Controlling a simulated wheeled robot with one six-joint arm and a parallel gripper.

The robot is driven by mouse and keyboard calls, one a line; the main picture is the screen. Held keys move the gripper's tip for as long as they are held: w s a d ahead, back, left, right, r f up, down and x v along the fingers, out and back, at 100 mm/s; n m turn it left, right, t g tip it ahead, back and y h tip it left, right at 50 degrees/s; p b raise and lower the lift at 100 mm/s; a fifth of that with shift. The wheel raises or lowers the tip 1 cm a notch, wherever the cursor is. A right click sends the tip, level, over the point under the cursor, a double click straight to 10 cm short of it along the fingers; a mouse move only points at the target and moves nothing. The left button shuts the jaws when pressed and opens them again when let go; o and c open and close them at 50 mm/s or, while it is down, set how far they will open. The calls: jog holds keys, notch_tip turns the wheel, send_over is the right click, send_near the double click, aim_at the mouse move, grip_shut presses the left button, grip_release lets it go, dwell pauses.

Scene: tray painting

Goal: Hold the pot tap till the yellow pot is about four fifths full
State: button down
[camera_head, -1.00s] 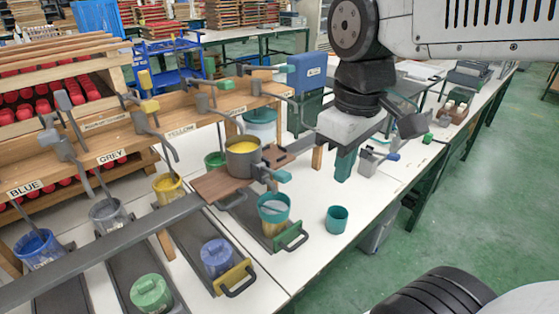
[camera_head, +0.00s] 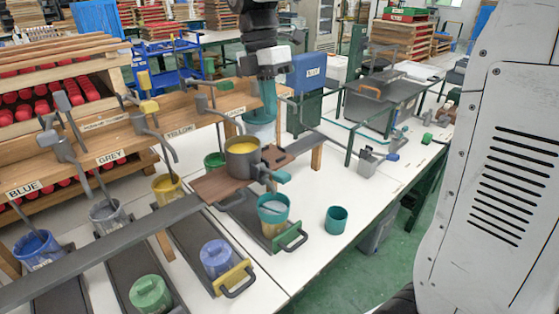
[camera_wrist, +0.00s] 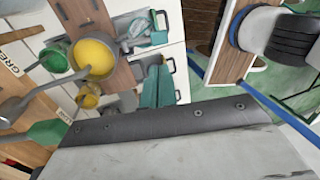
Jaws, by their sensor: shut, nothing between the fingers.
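The grey pot (camera_head: 242,158) stands on a brown wooden board and holds yellow paint (camera_head: 241,146). The paint also shows from above in the wrist view (camera_wrist: 95,57). A tap with a teal lever (camera_head: 279,176) sticks out from the pot's lower right side. Below it a teal-rimmed tub (camera_head: 272,209) stands on a tray. My gripper (camera_head: 268,112) points down behind and above the pot, apart from the pot and its tap. Its teal fingers are shut and empty.
An overhead tap with a green handle (camera_head: 220,86) hangs behind the pot. A teal cup (camera_head: 337,219) stands to the right on the white table. A blue tub (camera_head: 217,259) and a green tub (camera_head: 150,294) stand in front.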

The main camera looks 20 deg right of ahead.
aim_at(281, 174)
jog(key=shift+f, duration=0.1)
jog(key=x, duration=1.3)
jog(key=shift+s+f, duration=0.15)
jog(key=shift+f, duration=0.25)
